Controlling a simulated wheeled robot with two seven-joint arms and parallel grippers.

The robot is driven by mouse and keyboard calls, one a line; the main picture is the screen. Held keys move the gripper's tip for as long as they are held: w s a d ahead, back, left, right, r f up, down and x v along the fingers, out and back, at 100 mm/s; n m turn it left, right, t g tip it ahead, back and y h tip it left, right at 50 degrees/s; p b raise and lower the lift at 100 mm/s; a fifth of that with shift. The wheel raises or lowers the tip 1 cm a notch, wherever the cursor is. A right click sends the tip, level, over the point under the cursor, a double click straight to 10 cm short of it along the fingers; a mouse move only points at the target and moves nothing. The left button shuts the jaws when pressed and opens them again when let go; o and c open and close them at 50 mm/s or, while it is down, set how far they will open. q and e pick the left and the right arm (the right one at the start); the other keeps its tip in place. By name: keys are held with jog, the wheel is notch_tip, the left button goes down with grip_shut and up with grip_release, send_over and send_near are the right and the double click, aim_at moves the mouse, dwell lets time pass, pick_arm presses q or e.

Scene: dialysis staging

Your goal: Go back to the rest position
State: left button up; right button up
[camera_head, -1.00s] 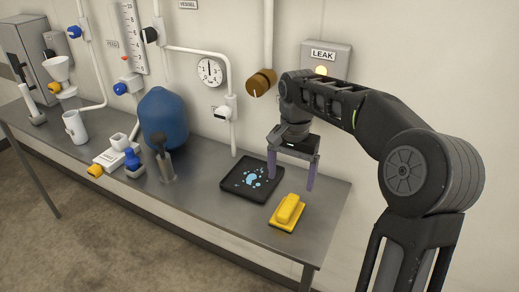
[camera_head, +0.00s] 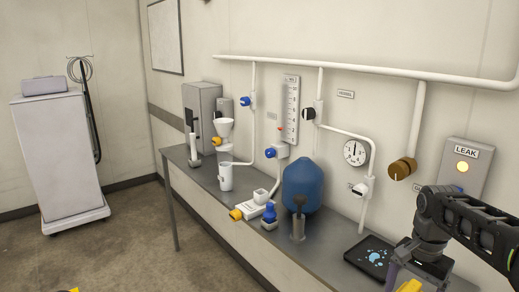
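My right arm comes in from the right edge. My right gripper (camera_head: 418,280) points down over the right end of the metal bench (camera_head: 228,195), its fingers apart and cut off by the bottom edge. A yellow block (camera_head: 410,286) shows partly between the fingers in the picture; its lower part is out of view. In the earlier frame it lies on the bench below the gripper, and I see no grip on it. A black tray (camera_head: 352,258) with light blue spots lies left of the gripper. My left gripper is not in view.
The bench holds a blue vessel (camera_head: 303,187), a white funnel (camera_head: 223,135), a white jug (camera_head: 225,177) and a grey box (camera_head: 199,107). White pipes, a gauge (camera_head: 354,153) and a LEAK box (camera_head: 465,170) are on the wall. A white cabinet (camera_head: 62,155) stands left; the floor between is clear.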

jog(key=s+a+f+n+y, duration=0.1)
jog(key=a+f+n+y, duration=0.15)
jog(key=a+f, duration=0.85)
jog(key=s+a+f+n+y, duration=0.1)
jog(key=a+f+n, duration=0.2)
jog(key=a+f, duration=0.8)
jog(key=s+a+f+n, duration=0.2)
jog(key=s+a+f, duration=0.2)
jog(key=s+f, duration=0.4)
jog(key=s+a+f+n, duration=0.1)
jog(key=s+a+f, duration=0.3)
jog(key=s+f, duration=0.4)
jog(key=s, duration=0.3)
jog(key=shift+s+f+n+t+y, duration=0.25)
jog(key=shift+f+n+t+y, duration=0.05)
jog(key=shift+f+n+y, duration=0.05)
